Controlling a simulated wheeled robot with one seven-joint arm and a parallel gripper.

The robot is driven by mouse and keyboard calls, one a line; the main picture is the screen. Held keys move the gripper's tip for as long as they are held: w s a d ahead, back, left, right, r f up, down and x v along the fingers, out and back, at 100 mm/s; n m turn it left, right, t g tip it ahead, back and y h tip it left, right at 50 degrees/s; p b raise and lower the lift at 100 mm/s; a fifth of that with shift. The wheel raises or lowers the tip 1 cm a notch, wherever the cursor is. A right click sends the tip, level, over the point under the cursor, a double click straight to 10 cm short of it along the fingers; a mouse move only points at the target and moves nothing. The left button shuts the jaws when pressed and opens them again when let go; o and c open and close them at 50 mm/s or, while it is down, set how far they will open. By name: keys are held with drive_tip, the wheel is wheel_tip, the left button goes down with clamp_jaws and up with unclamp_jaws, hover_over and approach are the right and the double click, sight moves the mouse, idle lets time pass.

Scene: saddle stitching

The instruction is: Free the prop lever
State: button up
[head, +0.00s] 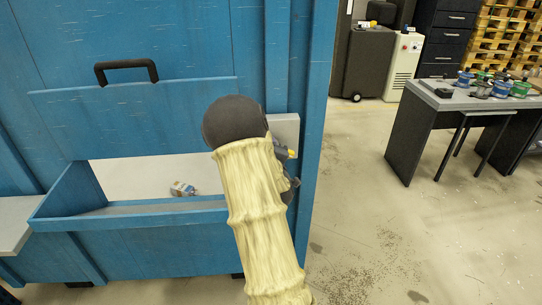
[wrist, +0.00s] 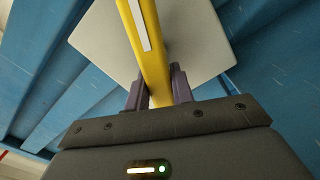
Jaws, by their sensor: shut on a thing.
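A yellow lever (wrist: 148,45) with a white stripe runs down the middle of the wrist view, in front of a pale grey plate (wrist: 205,40) on the blue machine. My gripper (wrist: 158,88) is shut on the lever, with one dark finger on each side of it. In the head view, my sleeved arm hides most of the gripper and lever. Only a small yellow bit (head: 292,153) shows beside the arm, by the grey plate (head: 285,130) on the blue machine (head: 270,50).
The machine has a panel with a black handle (head: 126,70) above an open gap. A small blue and white item (head: 182,188) shows through the gap. A dark table (head: 410,140) with several spools stands at right. The floor between is clear.

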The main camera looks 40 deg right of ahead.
drive_tip(key=n+b, duration=0.2)
drive_tip(key=f+n+b, duration=0.1)
drive_tip(key=n, duration=0.2)
drive_tip(key=shift+a+b, duration=0.2)
drive_tip(key=shift+b, duration=0.15)
idle(0.3)
drive_tip(key=o, duration=1)
drive_tip(key=b+v, duration=1.4)
drive_tip(key=v, duration=0.3)
drive_tip(key=shift+s+b, duration=0.2)
drive_tip(key=shift+b, duration=0.15)
drive_tip(key=shift+w, duration=0.1)
idle(0.4)
